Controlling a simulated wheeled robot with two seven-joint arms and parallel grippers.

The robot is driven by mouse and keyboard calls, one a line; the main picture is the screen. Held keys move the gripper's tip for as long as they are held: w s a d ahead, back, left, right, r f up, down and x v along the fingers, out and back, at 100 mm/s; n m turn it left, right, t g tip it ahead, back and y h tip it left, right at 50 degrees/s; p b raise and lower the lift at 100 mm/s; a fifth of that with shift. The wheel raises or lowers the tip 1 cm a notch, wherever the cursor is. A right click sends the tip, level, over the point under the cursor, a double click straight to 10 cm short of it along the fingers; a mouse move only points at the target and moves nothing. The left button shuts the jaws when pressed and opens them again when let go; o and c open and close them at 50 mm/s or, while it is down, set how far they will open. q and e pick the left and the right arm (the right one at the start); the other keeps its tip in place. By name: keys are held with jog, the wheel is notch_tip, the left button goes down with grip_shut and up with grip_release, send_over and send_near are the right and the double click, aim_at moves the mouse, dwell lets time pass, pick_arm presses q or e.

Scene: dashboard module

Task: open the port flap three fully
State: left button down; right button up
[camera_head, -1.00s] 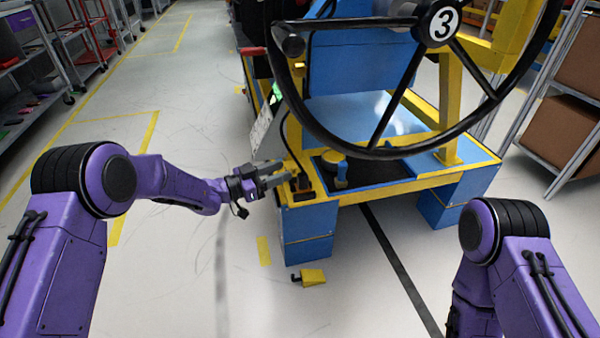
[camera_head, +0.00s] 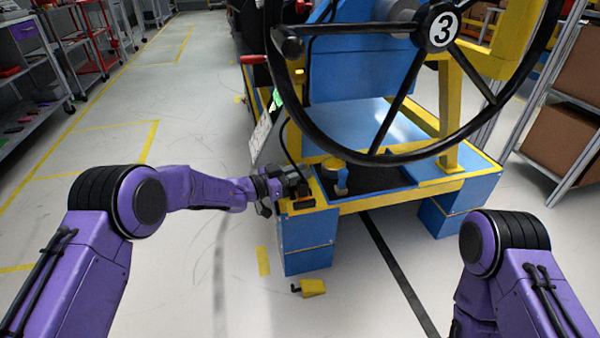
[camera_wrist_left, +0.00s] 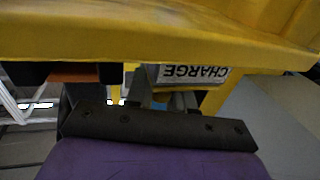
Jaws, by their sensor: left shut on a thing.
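My left gripper (camera_head: 297,184) is at the front left corner of the blue and yellow dashboard module (camera_head: 385,200), at the small black port parts there. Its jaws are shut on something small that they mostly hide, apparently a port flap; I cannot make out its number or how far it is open. In the left wrist view the gripper's grey fingers (camera_wrist_left: 130,88) reach under a yellow edge (camera_wrist_left: 150,35), beside an upside-down CHARGE label (camera_wrist_left: 195,73). An orange piece (camera_wrist_left: 75,74) lies left of the fingers. My right gripper is out of view.
A black steering wheel (camera_head: 372,150) marked 3 hangs over the module. A small yellow piece (camera_head: 313,287) lies on the floor. Shelves stand at both sides; the floor left of the module is clear.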

pick_arm(q)
jog(key=shift+w+r+n+p, duration=0.1)
jog(key=shift+r+n+p, duration=0.3)
jog(key=shift+p, duration=0.35)
jog(key=shift+w+a+r+n+g+p, duration=0.1)
jog(key=shift+w+r+n+g+p, duration=0.05)
jog(key=shift+n+p, duration=0.4)
jog(key=shift+w+a+r+n+g+p, duration=0.1)
jog(key=shift+r+n+g+p, duration=0.05)
jog(key=shift+n+p, duration=0.4)
jog(key=shift+w+a+r+n+y+p, duration=0.15)
jog(key=shift+w+n+y+p, duration=0.3)
jog(key=shift+n+p, duration=0.35)
jog(key=shift+w+n+g+p, duration=0.2)
jog(key=shift+n+g+p, duration=0.25)
jog(key=shift+n, duration=0.35)
jog(key=shift+a, duration=0.1)
jog(key=c, duration=1.1)
grip_release()
